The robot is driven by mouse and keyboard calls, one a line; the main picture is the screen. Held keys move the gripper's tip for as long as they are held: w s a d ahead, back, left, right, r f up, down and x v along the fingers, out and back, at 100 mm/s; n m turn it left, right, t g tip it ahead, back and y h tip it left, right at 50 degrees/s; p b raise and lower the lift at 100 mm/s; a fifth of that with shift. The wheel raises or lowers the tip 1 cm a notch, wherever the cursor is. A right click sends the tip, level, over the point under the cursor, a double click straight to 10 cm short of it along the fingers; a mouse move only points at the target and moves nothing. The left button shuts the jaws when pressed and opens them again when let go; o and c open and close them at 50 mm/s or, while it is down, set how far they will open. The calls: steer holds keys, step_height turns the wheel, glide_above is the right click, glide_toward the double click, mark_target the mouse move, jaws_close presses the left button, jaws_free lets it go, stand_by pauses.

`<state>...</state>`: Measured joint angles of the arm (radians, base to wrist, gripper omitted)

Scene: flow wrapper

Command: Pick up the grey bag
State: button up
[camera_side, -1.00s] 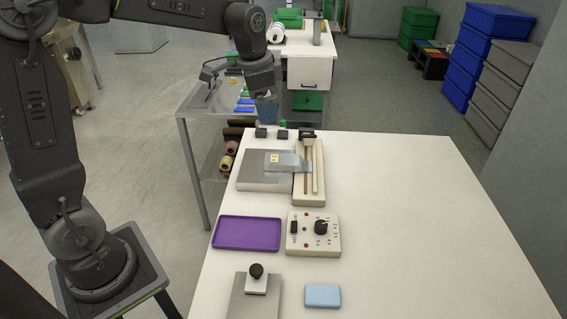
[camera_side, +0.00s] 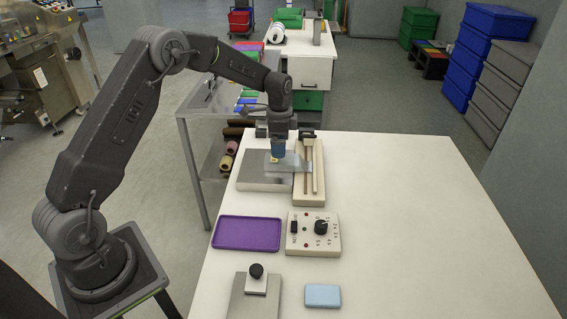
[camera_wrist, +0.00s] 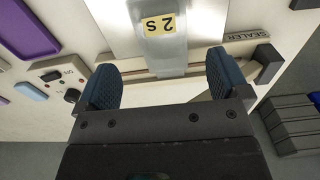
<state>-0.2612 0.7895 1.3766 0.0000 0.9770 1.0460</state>
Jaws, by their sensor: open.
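The grey bag (camera_side: 294,165) is thin and translucent with a yellow label. It lies partly on a flat metal plate (camera_side: 255,183) and reaches over the cream sealer (camera_side: 302,192). In the wrist view the bag (camera_wrist: 163,48) shows its label, reading upside down, between my fingers. My gripper (camera_side: 278,153) is just above the bag, pointing down, and partly hides it in the side view. Its blue ribbed fingers (camera_wrist: 163,75) are apart, one on each side of the bag, with nothing held. I cannot tell whether they touch it.
A purple tray (camera_side: 247,233) and a control box with knobs (camera_side: 314,234) stand nearer the camera. A metal plate with a black knob (camera_side: 256,285) and a light blue block (camera_side: 322,296) are at the front. The table's right side is clear.

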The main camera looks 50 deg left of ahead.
mark_target(289, 162)
steer(key=shift+w+f, duration=0.15)
steer(key=shift+f, duration=1.55)
steer(key=shift+w+f, duration=0.1)
steer(key=shift+f, duration=1.55)
steer(key=shift+c, duration=0.3)
steer(key=c, duration=0.9)
